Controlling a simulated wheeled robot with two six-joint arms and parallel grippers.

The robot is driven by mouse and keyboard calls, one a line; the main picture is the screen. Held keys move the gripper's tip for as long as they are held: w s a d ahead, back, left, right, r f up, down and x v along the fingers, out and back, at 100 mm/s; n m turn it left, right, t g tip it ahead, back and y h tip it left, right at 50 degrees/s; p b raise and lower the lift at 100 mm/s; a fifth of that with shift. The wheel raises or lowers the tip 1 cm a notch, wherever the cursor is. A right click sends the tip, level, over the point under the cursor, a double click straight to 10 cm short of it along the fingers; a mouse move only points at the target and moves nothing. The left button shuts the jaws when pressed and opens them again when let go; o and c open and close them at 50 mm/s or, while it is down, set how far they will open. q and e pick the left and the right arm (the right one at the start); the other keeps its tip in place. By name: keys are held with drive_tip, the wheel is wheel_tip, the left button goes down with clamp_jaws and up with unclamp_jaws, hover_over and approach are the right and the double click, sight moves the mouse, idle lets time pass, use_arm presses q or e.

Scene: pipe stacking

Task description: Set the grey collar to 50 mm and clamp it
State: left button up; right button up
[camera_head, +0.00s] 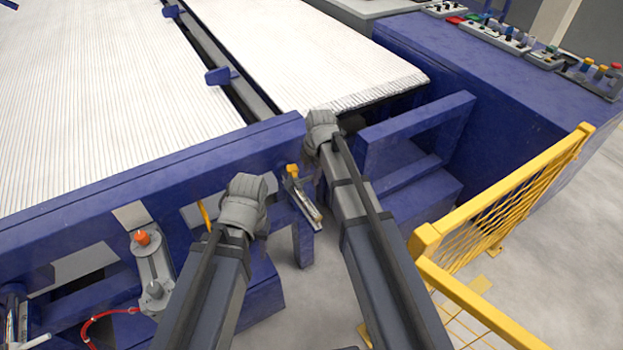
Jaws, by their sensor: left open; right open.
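My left gripper (245,192) is at the grey end of the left arm, in front of the blue frame. My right gripper (321,122) is at the end of the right arm, near the corner of the white pipe layer. Both are open; their fingertips are hard to make out, and I see nothing held. A grey fitting with an orange knob (141,238) and a grey round part (155,289) is at the lower left, left of my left gripper. A slim rail with a yellow top (303,200) hangs between my arms. I cannot tell which part is the grey collar; no scale is readable.
A blue frame beam (100,180) runs across in front of the white pipes (90,90). A yellow mesh fence (500,205) stands close to the right of my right arm. A red hose (100,318) curves at the lower left. Control panels (520,40) sit at the back right.

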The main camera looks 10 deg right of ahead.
drive_tip(key=shift+f, duration=0.1)
clamp_jaws()
idle(0.3)
idle(1.1)
